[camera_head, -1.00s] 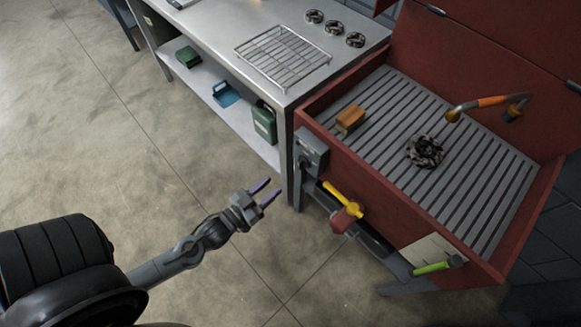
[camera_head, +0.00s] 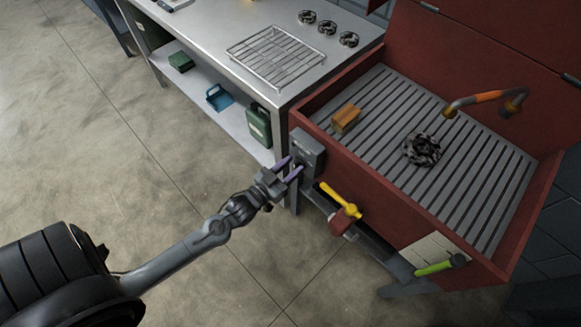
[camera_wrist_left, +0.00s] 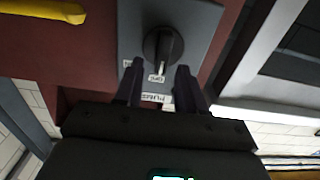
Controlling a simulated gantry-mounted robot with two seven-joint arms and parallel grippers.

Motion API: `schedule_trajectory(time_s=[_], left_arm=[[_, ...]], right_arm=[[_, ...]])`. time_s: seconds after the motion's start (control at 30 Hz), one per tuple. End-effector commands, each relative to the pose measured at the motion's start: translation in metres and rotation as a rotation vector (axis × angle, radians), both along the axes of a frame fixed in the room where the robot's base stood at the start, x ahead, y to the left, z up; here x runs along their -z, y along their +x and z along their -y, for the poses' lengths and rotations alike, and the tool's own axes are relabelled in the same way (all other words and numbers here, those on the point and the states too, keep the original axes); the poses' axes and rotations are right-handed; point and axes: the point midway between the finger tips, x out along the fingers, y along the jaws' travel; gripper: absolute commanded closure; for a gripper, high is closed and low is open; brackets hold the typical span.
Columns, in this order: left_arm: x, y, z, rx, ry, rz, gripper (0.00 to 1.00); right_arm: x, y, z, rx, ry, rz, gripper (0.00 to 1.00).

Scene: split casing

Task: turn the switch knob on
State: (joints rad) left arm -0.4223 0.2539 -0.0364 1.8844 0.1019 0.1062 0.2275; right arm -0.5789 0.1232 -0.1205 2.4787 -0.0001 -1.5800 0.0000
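The switch is a grey box (camera_head: 309,150) on the front left corner of the red parts-washer cabinet. In the left wrist view its black round knob (camera_wrist_left: 161,47) with a light pointer sits on the grey plate (camera_wrist_left: 200,25). Small white labels lie below the knob, one reading "OFF" or similar and one that seems to read "PUMP". My left gripper (camera_head: 290,169) is open, its two fingers pointing at the box. In the left wrist view the fingertips (camera_wrist_left: 160,80) are apart, just below and either side of the knob. Contact cannot be told. My right gripper is not in view.
A yellow-handled valve (camera_head: 341,200) is beside the switch on the cabinet front. A green-handled tool (camera_head: 438,266) is further right. A metal workbench (camera_head: 225,32) with a wire rack (camera_head: 275,57) stands to the left. Open floor lies before the cabinet.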

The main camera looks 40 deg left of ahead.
Motion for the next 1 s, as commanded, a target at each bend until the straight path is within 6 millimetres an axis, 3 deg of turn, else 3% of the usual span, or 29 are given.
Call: schedule_trajectory(time_s=[0.23, 0.5, 1.0], left_arm=[[0.0, 0.0, 0.0, 0.0, 0.0, -0.001, 0.61], [0.0, 0.0, 0.0, 0.0, 0.0, -0.001, 1.0], [-0.002, 0.0, 0.002, 0.0, 0.072, 0.0, 1.0]], right_arm=[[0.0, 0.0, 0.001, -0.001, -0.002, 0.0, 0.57], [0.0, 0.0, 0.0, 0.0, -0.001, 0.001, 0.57], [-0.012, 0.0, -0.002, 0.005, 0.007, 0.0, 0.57]])
